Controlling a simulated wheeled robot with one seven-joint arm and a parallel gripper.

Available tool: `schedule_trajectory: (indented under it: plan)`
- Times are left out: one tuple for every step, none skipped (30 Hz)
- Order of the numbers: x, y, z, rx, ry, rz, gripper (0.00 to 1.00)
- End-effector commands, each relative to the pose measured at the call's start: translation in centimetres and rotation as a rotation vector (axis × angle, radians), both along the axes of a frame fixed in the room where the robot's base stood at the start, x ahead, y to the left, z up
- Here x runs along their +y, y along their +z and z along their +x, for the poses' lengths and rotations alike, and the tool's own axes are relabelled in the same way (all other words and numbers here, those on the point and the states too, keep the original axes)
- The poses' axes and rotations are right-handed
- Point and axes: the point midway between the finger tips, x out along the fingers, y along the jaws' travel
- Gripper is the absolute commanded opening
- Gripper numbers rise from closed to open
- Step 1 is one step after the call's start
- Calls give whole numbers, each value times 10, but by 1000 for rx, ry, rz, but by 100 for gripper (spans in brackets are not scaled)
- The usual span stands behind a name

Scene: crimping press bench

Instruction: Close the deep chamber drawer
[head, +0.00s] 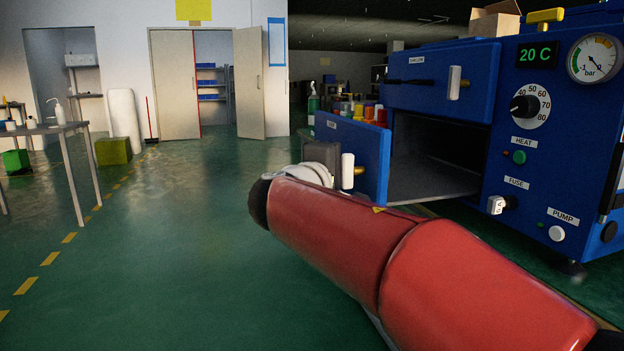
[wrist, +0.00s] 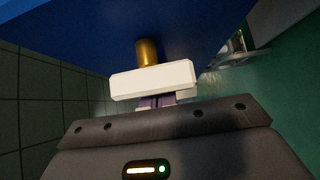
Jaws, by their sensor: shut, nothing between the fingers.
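The deep chamber's blue front panel (head: 372,150) stands out to the left of the dark, open chamber (head: 435,155) in the blue machine. A white bar handle (head: 347,172) on a brass stem is fixed to the panel. In the wrist view the white handle (wrist: 153,80) and its stem show close up, with the blue panel (wrist: 200,30) behind. My gripper (wrist: 158,101) is shut and empty, with its fingertips right at the handle's near side. I cannot tell whether they touch it. In the head view my gripper's dark body shows left of the handle; its fingertips are not clear.
The closed shallow drawer (head: 425,85) with its own white handle is above the chamber. Knobs and a gauge (head: 594,57) are at right. Coloured bottles (head: 355,108) stand behind the panel. The green floor (head: 170,230) at left is open; a table (head: 45,130) stands far left.

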Motion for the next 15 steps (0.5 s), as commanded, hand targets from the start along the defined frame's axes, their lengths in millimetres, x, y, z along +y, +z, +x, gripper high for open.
schedule_trajectory:
  plan:
    - [-21,-6,4,-4,-11,3,0]
    - [-31,-6,7,-3,-12,2,0]
    - [-44,-6,11,-4,-12,1,0]
    - [-54,-5,13,-4,-12,1,0]
    - [-64,-5,16,-3,-13,1,0]
    - [-76,-5,20,-2,-11,2,0]
    - [-86,-5,23,-2,-13,2,0]
    - [-95,-5,25,-3,-11,1,0]
    - [-107,-4,29,-3,-12,1,0]
    - [-115,-4,31,-2,-10,1,0]
    - [-124,-4,34,-1,-10,0,0]
    - [-134,-3,37,-2,-9,1,0]
    - [-142,-3,39,-1,-10,0,0]
    - [-149,-2,41,-1,-9,0,0]
    - [-158,-2,44,-2,-8,-1,0]
